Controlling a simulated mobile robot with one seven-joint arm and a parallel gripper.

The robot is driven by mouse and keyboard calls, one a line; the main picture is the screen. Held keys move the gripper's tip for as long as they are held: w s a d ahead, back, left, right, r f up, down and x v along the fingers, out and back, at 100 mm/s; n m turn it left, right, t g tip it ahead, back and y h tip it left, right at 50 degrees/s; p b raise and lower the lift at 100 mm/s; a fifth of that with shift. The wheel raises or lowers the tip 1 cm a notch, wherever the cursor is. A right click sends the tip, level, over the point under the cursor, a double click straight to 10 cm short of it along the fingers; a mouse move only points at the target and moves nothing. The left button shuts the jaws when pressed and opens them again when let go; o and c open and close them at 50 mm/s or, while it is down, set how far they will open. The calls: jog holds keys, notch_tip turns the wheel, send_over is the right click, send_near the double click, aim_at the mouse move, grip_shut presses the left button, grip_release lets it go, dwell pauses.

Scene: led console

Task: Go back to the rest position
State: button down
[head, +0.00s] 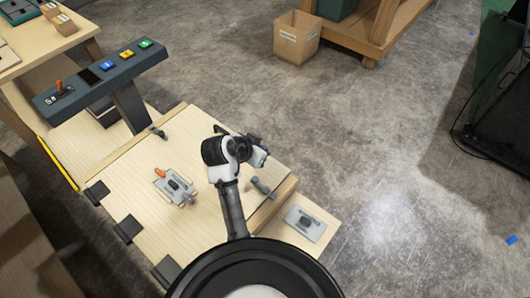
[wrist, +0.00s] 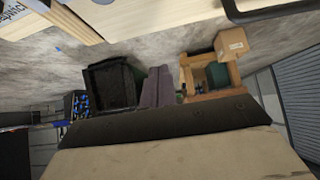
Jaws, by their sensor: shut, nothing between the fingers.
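My arm rises from the black round part of my body at the bottom of the head view and is folded above the wooden table (head: 130,190). My gripper (head: 262,157) is at the arm's end, over the table's right side, small and partly hidden by the wrist. It is shut and holds nothing. The LED console (head: 105,78) stands at the table's far left, apart from my gripper. It has a lever with an orange handle (head: 59,86) and blue, yellow and green buttons. In the wrist view I cannot make out the fingertips.
A grey fixture with an orange part (head: 175,187) lies on the table left of my arm. A grey plate (head: 305,222) is at the right edge. A cardboard box (head: 297,37) stands on the floor by a wooden bench.

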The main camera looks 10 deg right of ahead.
jog(key=v, duration=0.5)
jog(key=shift+a+r+b, duration=0.1)
jog(key=shift+b, duration=0.2)
